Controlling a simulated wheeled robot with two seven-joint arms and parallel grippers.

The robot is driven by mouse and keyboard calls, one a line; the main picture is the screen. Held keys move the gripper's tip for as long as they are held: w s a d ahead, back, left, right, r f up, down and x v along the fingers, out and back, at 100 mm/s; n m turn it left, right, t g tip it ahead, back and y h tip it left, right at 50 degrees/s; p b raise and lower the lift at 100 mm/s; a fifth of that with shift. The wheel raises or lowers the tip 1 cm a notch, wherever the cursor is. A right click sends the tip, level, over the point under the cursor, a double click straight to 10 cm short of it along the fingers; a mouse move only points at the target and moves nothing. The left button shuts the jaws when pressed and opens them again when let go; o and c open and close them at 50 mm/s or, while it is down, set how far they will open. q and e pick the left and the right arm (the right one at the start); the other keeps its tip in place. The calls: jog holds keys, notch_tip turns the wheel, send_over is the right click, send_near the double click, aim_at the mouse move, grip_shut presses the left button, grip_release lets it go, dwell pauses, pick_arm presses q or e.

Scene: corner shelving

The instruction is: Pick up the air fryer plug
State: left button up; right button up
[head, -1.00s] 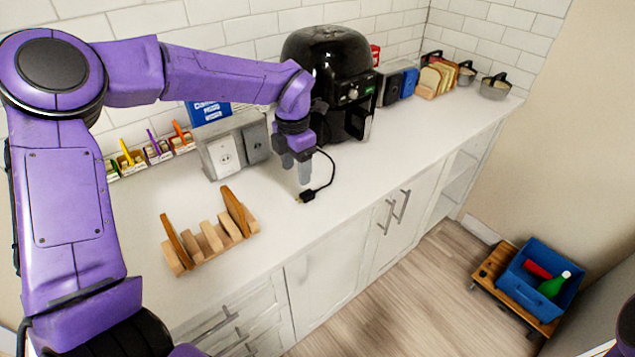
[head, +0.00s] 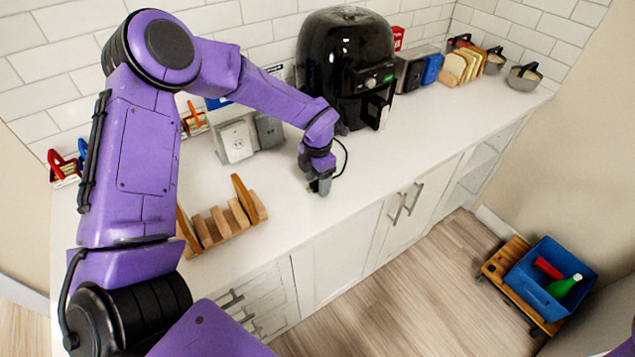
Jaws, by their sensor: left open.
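The black air fryer (head: 345,60) stands against the back wall in the head view. Its black cord (head: 346,156) curves out from its base and runs down to my left gripper. My left gripper (head: 321,189) points down at the counter, is open, and sits low over the spot where the cord ends. The plug itself is hidden by the gripper, so I cannot tell if it lies between the fingers. My right gripper is not in view.
A white outlet box (head: 236,141) stands left of the gripper, and a wooden rack (head: 222,222) is nearer the counter's front left. Toasters, bread slices (head: 462,68) and pots line the right. The counter (head: 400,140) right of the gripper is clear.

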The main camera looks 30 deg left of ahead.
pick_arm(q)
jog(key=shift+s, duration=0.15)
jog(key=shift+r, duration=0.1)
jog(key=c, duration=0.4)
grip_shut()
